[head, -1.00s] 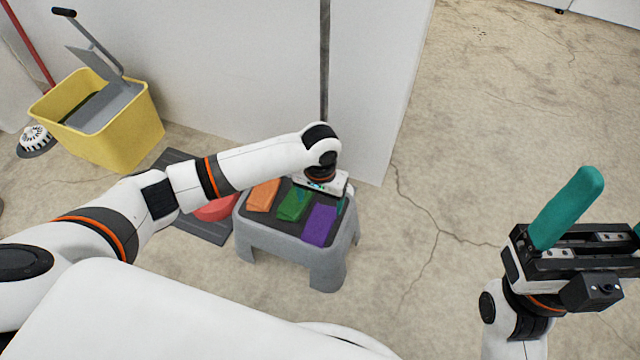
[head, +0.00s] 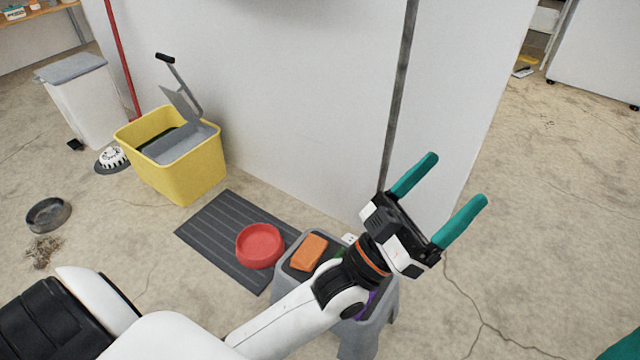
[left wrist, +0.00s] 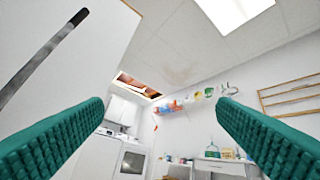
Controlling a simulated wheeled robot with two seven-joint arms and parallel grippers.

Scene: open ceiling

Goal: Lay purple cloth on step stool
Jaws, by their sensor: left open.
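The grey step stool (head: 365,335) stands on the floor at the lower middle of the head view, partly hidden behind my left arm. The purple cloth (head: 371,303) lies on the stool's top, with only a sliver showing past my arm. My left gripper (head: 464,180) is open and empty, raised above and to the right of the stool, with its teal fingers pointing up and away. The left wrist view shows nothing between the fingers. One teal finger of my right gripper (head: 622,347) shows in the bottom right corner of the head view.
An orange cloth (head: 308,252) and a barely visible green cloth (head: 340,254) also lie on the stool. A red bowl (head: 260,246) sits on a dark mat (head: 215,232) beside it. A yellow mop bucket (head: 190,172) stands near the white wall (head: 290,110). Floor at right is clear.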

